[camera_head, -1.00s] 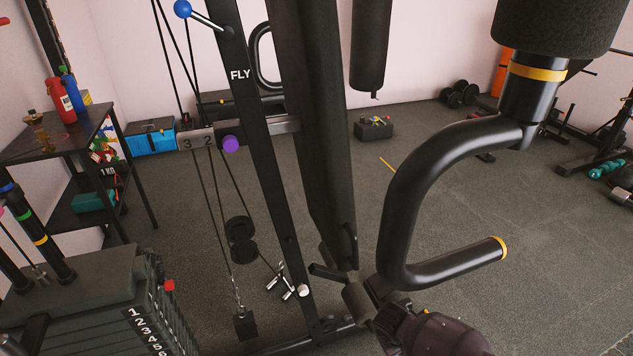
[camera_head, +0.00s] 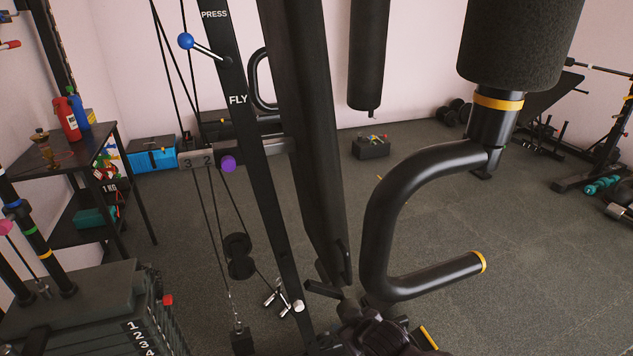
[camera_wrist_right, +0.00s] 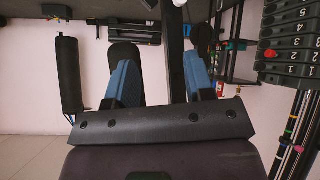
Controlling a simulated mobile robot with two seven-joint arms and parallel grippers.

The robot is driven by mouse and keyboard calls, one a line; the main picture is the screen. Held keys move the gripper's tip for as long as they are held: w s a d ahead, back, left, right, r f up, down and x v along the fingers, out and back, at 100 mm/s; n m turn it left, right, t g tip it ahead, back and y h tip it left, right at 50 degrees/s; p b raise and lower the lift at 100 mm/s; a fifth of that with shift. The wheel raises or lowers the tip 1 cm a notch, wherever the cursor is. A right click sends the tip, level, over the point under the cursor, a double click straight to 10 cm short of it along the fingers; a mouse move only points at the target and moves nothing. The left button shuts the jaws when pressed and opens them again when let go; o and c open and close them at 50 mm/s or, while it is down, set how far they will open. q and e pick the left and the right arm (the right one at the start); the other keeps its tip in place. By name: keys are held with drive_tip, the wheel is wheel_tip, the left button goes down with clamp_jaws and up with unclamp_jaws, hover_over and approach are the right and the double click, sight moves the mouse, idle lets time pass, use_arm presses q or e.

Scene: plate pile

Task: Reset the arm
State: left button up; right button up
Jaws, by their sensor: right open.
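My right gripper (camera_head: 360,322) shows at the bottom centre of the head view, dark and partly cut off by the frame edge. It is in front of the base of the black weight machine (camera_head: 238,170), near the lower bend of its curved handle (camera_head: 380,215). I cannot tell from this view how close they are. In the right wrist view the gripper (camera_wrist_right: 161,72) has two blue-padded fingers spread wide apart with nothing held between them. My left gripper is in neither view.
A weight stack (camera_head: 75,305) stands at the lower left. A dark shelf (camera_head: 62,155) with a red bottle (camera_head: 67,120) is behind it. A blue box (camera_head: 153,160) and a small black box (camera_head: 371,147) lie farther back. Open floor (camera_head: 540,250) is at the right.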

drive_tip(key=s+d+r+m+t+h+p, duration=0.1)
drive_tip(key=s+d+r+m+t+p, duration=0.1)
drive_tip(key=s+d+r, duration=0.5)
drive_tip(key=s+d+r+m+t+p, duration=0.25)
drive_tip(key=s+d, duration=0.25)
drive_tip(key=s, duration=0.3)
use_arm(q)
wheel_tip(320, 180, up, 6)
drive_tip(key=p, duration=0.1)
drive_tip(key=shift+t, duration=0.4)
use_arm(e)
drive_tip(key=s+d+f+m+g+h, duration=0.1)
drive_tip(key=s+d, duration=0.3)
drive_tip(key=s, duration=0.4)
drive_tip(key=s+d+f+m+g+h, duration=0.1)
drive_tip(key=s+d+f+h, duration=0.1)
drive_tip(key=s, duration=0.7)
drive_tip(key=shift+d+f, duration=0.65)
drive_tip(key=shift+d, duration=0.3)
